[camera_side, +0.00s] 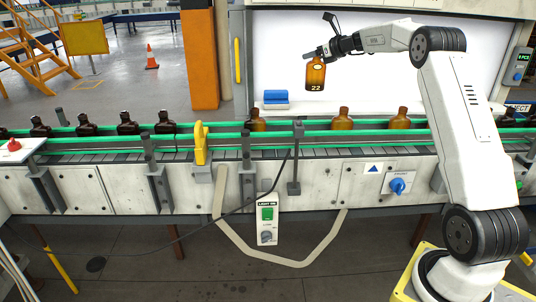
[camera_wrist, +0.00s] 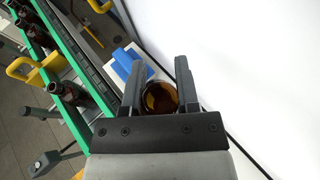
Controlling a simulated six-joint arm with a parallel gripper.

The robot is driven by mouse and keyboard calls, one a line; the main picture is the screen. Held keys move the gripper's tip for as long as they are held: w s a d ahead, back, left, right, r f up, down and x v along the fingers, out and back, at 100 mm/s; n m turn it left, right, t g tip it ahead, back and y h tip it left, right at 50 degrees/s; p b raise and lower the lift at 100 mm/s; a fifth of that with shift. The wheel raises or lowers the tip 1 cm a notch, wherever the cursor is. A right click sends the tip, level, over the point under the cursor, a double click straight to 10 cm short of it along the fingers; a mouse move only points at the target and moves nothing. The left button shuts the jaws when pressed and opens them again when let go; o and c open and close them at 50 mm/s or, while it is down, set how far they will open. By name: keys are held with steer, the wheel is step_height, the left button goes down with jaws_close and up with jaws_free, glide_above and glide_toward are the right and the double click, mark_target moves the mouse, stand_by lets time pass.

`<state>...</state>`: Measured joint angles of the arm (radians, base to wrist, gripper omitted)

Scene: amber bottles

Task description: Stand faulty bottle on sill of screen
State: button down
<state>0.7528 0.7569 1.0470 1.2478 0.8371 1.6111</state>
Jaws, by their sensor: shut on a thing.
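An amber bottle marked 22 (camera_side: 315,76) hangs upright in my gripper (camera_side: 318,53), in front of the bright white screen (camera_side: 290,30) in the side view. My gripper is shut on it near its top. In the wrist view the bottle (camera_wrist: 160,98) shows between the two fingers of my gripper (camera_wrist: 160,75), seen from above. The pale sill (camera_side: 350,106) runs along the foot of the screen, and the bottle's base is above it with a gap.
Blue blocks (camera_side: 275,97) sit on the sill, left of the held bottle; they also show in the wrist view (camera_wrist: 130,68). Amber bottles (camera_side: 342,119) and dark bottles (camera_side: 127,124) stand on the conveyor between green rails (camera_side: 220,134). A yellow handle (camera_side: 201,142) rises at the conveyor's front.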

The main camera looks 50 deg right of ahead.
mark_target(310, 72)
steer(key=shift+f, duration=0.4)
step_height(310, 72, down, 4)
steer(key=shift+f, duration=0.15)
steer(key=shift+w+d+f, duration=0.1)
steer(key=shift+d+f, duration=0.05)
steer(key=shift+f, duration=0.2)
steer(key=shift+f, duration=0.15)
steer(key=shift+c, duration=1.8)
jaws_free()
